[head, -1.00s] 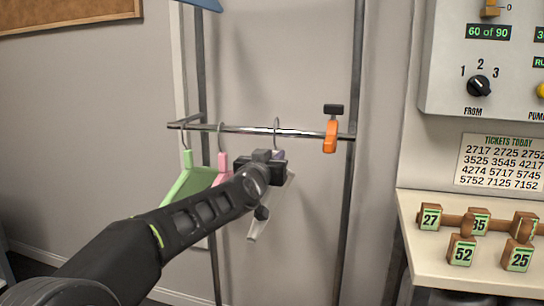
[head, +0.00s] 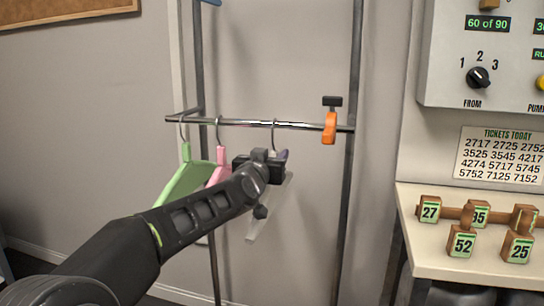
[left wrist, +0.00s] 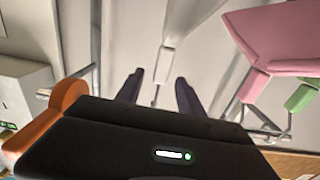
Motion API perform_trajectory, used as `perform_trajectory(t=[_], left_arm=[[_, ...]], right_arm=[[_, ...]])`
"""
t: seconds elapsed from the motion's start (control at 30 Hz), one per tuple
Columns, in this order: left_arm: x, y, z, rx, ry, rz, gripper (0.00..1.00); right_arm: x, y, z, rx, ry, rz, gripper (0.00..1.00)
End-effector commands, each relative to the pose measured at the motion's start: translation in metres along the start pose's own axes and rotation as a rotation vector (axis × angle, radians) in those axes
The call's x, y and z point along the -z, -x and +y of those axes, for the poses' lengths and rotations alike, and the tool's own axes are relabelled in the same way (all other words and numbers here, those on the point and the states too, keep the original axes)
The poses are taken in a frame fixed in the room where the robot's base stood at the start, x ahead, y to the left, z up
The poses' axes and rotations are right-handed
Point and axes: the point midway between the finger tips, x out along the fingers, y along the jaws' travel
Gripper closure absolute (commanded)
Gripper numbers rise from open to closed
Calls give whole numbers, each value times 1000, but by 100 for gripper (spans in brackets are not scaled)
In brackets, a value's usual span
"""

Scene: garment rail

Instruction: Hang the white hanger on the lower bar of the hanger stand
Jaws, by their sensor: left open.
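The white hanger (head: 265,222) hangs from the lower bar (head: 240,122) of the hanger stand. Its hook goes over the bar between the pink hanger and the orange clamp, and its crest lies close on the bar. My left gripper (head: 280,155) is just below the bar, in front of the hanger's upper part, and hides its neck. In the left wrist view, the gripper (left wrist: 158,88) is open, with one dark finger on each side of the white hanger (left wrist: 172,55)'s neck. Whether a finger touches it I cannot tell. My right gripper is not in view.
A pink hanger (head: 222,158) and a green hanger (head: 183,183) hang left of my gripper. An orange clamp (head: 330,128) sits on the bar to the right. A counter (head: 470,265) with numbered tags stands at the right. The bar between hook and clamp is free.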

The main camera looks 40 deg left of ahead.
Motion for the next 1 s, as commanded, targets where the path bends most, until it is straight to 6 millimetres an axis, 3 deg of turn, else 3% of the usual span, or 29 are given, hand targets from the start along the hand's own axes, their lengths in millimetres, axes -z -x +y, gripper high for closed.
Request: perform_trajectory(t=[0.33,0.73,1.0], left_arm=[[0,6,0,0,-1,0,55],[1,66,0,0,-1,2,55],[0,78,0,0,0,0,55]], right_arm=[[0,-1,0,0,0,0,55],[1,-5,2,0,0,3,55],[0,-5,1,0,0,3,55]])
